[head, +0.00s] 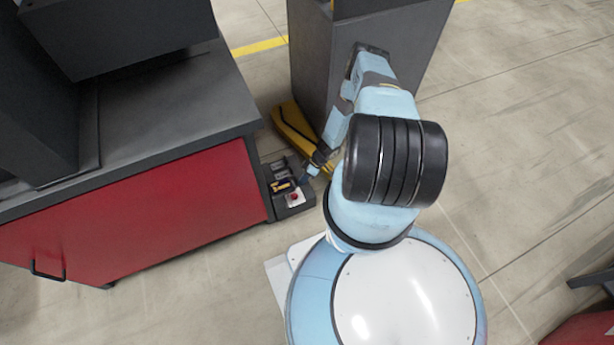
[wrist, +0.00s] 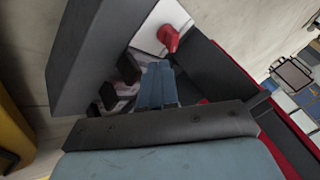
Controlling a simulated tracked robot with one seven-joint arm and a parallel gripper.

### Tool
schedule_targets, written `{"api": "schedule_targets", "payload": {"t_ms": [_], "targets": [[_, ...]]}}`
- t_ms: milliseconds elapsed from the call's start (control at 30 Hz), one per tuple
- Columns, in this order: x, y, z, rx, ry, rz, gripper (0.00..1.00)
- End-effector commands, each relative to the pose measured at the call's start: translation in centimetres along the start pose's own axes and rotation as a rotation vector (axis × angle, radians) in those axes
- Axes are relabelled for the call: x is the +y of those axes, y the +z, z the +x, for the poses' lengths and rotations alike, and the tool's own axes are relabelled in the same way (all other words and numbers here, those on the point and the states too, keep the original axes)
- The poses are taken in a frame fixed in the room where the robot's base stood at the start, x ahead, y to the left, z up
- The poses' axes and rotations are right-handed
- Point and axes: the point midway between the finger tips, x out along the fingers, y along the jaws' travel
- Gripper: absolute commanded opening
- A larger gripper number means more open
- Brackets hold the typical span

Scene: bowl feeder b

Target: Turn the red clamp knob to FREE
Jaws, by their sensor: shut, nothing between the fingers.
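The red clamp knob (wrist: 170,38) shows in the wrist view on a white plate (wrist: 150,32), just beyond my gripper's tips. In the head view the red knob (head: 293,197) is a small red spot on a pale plate at the near end of a low dark unit. My gripper (wrist: 157,66) is shut and empty, its blue fingers together, pointing toward the plate and apart from the knob as far as I can tell. In the head view my gripper (head: 309,172) is small, close above the unit. Any FREE marking is too small to read.
A red-fronted cabinet (head: 150,215) with a dark top stands left of the unit. A dark grey block (head: 312,75) stands behind, with a yellow part (head: 291,122) at its foot. Dark blocks (wrist: 128,68) lie beside my fingers.

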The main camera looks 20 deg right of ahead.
Motion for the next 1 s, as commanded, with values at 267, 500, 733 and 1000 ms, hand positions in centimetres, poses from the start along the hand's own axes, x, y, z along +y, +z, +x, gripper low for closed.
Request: {"api": "schedule_targets", "payload": {"t_ms": [267, 500, 733, 1000], "targets": [[-0.1, 0.0, 4.3, -0.002, -0.001, -0.002, 0.0], [0.0, -0.1, 5.7, -0.001, -0.001, -0.001, 0.0], [0.0, -0.1, 5.8, -0.001, -0.001, 0.0, 0.0], [0.1, 0.2, 5.6, -0.001, -0.001, -0.002, 0.0]]}}
